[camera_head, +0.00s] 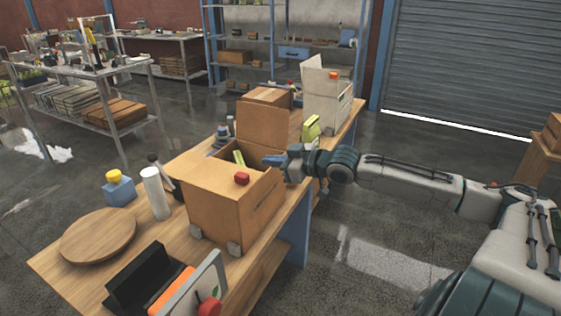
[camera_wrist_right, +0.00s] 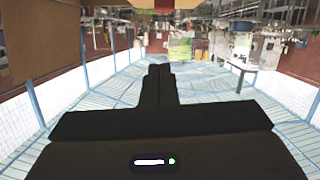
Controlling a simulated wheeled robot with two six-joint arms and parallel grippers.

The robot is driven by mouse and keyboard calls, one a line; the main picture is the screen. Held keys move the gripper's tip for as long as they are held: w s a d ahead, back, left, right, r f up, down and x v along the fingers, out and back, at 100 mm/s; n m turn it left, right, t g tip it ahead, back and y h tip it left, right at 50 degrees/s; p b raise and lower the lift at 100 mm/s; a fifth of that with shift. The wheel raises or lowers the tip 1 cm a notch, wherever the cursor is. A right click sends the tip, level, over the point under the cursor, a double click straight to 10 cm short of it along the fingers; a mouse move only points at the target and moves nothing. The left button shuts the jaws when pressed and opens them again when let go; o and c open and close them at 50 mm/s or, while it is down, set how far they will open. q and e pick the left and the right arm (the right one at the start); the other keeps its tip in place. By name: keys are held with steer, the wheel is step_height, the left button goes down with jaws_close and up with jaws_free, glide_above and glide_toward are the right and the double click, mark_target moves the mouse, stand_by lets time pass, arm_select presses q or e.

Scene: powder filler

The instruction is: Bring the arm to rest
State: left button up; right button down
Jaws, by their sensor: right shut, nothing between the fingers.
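My right arm (camera_head: 410,178) reaches in from the right edge of the head view, stretched out roughly level toward the workbench. My right gripper (camera_head: 272,161) is at its end, beside the open wooden box with the red knob. In the right wrist view its dark fingers (camera_wrist_right: 160,72) are closed together with nothing between them. I cannot tell from the head view whether the fingertips touch the box. My left gripper is not in view.
The wooden box (camera_head: 222,205) stands on the wooden workbench (camera_head: 110,262). Open floor (camera_head: 375,260) is right of the bench.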

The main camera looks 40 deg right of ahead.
arm_select(q)
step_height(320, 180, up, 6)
steer(key=p, duration=0.4)
steer(key=shift+p, duration=0.3)
arm_select(e)
steer(key=shift+v, duration=1.2)
